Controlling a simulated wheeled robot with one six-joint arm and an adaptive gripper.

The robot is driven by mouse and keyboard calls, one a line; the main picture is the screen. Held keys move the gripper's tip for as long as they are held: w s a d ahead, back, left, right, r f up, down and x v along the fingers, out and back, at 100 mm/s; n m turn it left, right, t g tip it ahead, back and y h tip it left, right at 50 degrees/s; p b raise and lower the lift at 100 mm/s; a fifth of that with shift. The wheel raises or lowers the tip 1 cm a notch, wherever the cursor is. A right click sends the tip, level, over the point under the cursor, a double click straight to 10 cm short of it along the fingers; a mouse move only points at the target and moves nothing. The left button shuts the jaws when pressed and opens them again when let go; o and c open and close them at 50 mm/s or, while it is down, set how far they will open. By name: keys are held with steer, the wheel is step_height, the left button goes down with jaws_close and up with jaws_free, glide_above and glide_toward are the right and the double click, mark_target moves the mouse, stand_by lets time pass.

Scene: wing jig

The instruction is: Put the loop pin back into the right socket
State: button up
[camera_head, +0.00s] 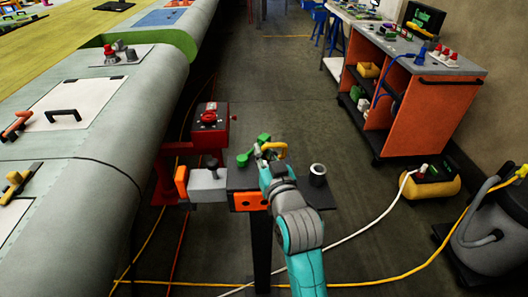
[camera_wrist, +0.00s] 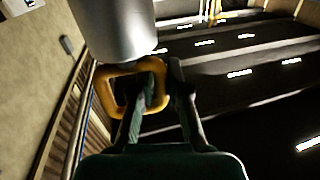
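The loop pin has a yellow-orange loop (camera_wrist: 104,92) and a thick grey metal shank (camera_wrist: 115,28), seen close up in the wrist view. My gripper (camera_wrist: 160,92) has one finger inside the loop and the other outside it, with a side of the loop between them. In the head view the yellow loop (camera_head: 274,147) shows at the tip of my gripper (camera_head: 268,160), above or beside the small dark table. An orange block with dark holes (camera_head: 249,202) is on the table's front edge. I cannot tell which opening is the right socket.
A grey cup-like cylinder (camera_head: 317,176) stands on the small dark table (camera_head: 322,196). Green parts (camera_head: 245,158) and a red control box (camera_head: 210,130) are left of my gripper. The wing (camera_head: 90,155) fills the left; an orange cart (camera_head: 420,115) stands right.

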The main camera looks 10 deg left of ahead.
steer(key=o, duration=0.3)
steer(key=shift+s, duration=0.1)
steer(key=v, duration=1.2)
